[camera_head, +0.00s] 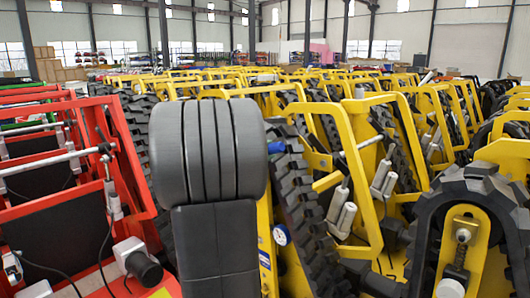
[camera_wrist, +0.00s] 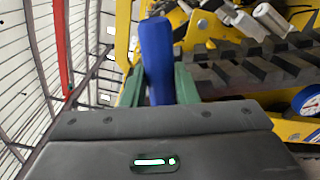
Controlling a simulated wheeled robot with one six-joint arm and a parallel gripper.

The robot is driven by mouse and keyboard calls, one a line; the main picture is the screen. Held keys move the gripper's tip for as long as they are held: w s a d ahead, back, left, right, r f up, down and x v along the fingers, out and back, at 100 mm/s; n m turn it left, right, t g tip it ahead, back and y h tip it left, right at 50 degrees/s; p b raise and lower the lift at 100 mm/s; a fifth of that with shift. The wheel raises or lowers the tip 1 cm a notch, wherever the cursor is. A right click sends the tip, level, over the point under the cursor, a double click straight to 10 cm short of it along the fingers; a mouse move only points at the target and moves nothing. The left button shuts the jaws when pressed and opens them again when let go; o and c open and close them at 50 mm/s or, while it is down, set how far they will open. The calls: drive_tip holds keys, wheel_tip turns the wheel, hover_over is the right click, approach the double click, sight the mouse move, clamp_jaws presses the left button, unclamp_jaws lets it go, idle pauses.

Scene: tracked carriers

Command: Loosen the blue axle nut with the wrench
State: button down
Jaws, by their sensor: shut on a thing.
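My gripper (camera_wrist: 158,80) shows its two green fingers in the wrist view, closed on a blue handle-like thing (camera_wrist: 156,48), which looks like the handle of the wrench. The handle sticks up and away from between the fingers; the wrench's head is not visible. In the head view my own grey arm hides the gripper. A small blue piece (camera_head: 276,147) shows just right of my arm, beside a black track; it may be the same handle. I cannot make out a blue axle nut in either view.
Yellow carriers (camera_head: 345,135) with black tracks (camera_head: 305,215) crowd the right and back. Red carriers (camera_head: 60,200) stand close on the left. A blue-rimmed dial (camera_head: 282,235) sits on the nearest yellow frame and also shows in the wrist view (camera_wrist: 308,100). There is little free room.

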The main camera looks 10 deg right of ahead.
drive_tip(key=shift+r, duration=0.2)
drive_tip(key=shift+w+a+r+n+p, duration=0.25)
drive_tip(key=shift+r+n+p, duration=0.35)
drive_tip(key=shift+p, duration=0.65)
drive_tip(key=shift+w+a+r+n+p, duration=0.15)
drive_tip(key=shift+w+r+n+p, duration=0.35)
drive_tip(key=shift+p, duration=0.75)
drive_tip(key=shift+s+r, duration=0.15)
drive_tip(key=shift+w+a+r+n+p, duration=0.35)
drive_tip(key=shift+r+n+p, duration=0.25)
drive_tip(key=shift+p, duration=0.65)
drive_tip(key=shift+r, duration=0.1)
drive_tip(key=shift+w+a+r+n+p, duration=0.25)
drive_tip(key=shift+w+r+n+p, duration=0.3)
drive_tip(key=shift+p, duration=0.75)
